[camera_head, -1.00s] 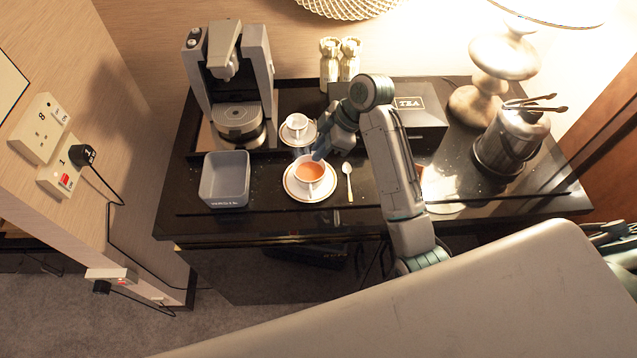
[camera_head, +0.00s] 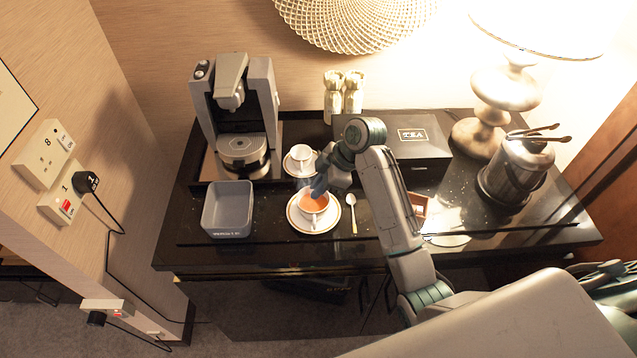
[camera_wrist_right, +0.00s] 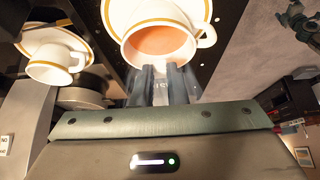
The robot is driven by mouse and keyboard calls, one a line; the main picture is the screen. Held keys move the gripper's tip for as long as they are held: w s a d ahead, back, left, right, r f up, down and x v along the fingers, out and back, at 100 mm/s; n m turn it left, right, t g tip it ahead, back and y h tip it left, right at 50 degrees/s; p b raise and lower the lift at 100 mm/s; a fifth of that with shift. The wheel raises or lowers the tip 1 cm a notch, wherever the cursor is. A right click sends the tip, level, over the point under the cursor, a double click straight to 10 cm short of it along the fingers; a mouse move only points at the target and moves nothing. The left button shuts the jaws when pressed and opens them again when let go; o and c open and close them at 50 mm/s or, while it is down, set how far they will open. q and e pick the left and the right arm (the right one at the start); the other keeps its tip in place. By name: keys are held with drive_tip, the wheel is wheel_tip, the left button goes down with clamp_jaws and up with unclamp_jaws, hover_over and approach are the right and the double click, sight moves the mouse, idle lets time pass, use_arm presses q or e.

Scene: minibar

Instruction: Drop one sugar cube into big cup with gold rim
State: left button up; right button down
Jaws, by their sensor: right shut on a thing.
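The big white cup with a gold rim (camera_head: 318,216) stands upright on a gold-rimmed saucer (camera_head: 297,222) and holds orange-brown tea. In the right wrist view the cup (camera_wrist_right: 183,12) is just beyond my fingertips. My right gripper (camera_head: 318,190) is low over the cup's back-left rim, fingers pointing down. In the wrist view its fingers (camera_wrist_right: 163,84) are close together on a small pale thing, taken as the sugar cube, mostly hidden between them. Whether the fingers touch the cup is unclear. My left gripper is not in view.
A small cup (camera_head: 301,153) on its saucer stands behind. A grey box (camera_head: 228,210) is left and a spoon (camera_head: 352,212) right of the big cup. A coffee machine (camera_head: 240,120), tea box (camera_head: 400,150), lamp (camera_head: 508,90) and metal bucket with tongs (camera_head: 512,170) stand around.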

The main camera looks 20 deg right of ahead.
drive_tip(key=shift+f, duration=0.2)
drive_tip(key=c, duration=1.4)
unclamp_jaws()
drive_tip(key=shift+o, duration=0.2)
